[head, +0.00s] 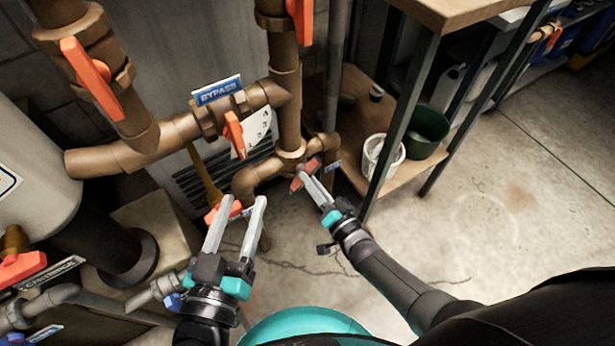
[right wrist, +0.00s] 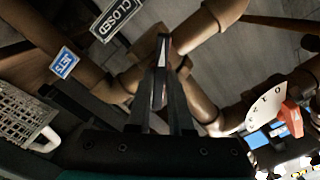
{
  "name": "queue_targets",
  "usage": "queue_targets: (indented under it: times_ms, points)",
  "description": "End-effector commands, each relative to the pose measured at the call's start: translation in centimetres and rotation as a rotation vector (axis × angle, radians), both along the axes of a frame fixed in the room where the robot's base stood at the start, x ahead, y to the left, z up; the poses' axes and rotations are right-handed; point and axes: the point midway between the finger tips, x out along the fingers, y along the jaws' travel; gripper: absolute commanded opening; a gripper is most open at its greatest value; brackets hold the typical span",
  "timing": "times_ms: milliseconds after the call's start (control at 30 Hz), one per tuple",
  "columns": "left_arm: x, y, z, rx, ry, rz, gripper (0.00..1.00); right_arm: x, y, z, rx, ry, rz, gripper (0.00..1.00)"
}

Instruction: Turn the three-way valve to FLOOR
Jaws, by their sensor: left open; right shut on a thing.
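The three-way valve's red-orange handle (head: 301,181) sits low on the brown pipe junction (head: 290,160) in the head view. My right gripper (head: 308,175) is shut on this handle; its fingers cover part of it. In the right wrist view my right gripper (right wrist: 162,50) shows its fingers together, and the handle is mostly hidden between them. A blue JETS label (right wrist: 64,62) and a CLOSED sign (right wrist: 117,19) are near the junction there. I cannot read a FLOOR label. My left gripper (head: 244,200) is open and empty, to the left of the valve.
A BYPASS sign (head: 217,90) hangs above another orange-handled valve (head: 234,135). An orange handle (head: 214,214) shows behind my left gripper. A shelf unit with a white basket (head: 383,157) and green bucket (head: 427,133) stands right. The floor at right is clear.

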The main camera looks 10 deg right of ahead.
Motion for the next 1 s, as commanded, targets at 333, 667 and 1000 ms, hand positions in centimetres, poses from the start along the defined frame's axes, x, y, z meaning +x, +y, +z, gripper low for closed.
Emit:
queue_targets:
  times_ms: [333, 667, 1000]
  points:
    - [0.01, 0.0, -0.34, 0.001, 0.0, 0.0, 0.55, -0.07, 0.0, -0.11, 0.443, 0.163, 0.001, 0.0]
    - [0.0, 0.0, -0.31, 0.001, 0.0, 0.0, 0.55, -0.04, 0.01, -0.05, 0.772, 0.282, 0.0, 0.0]
    - [0.0, 0.0, -0.31, 0.0, 0.0, 0.0, 0.55, -0.04, -0.01, -0.05, 0.788, 0.287, -0.001, 0.31]
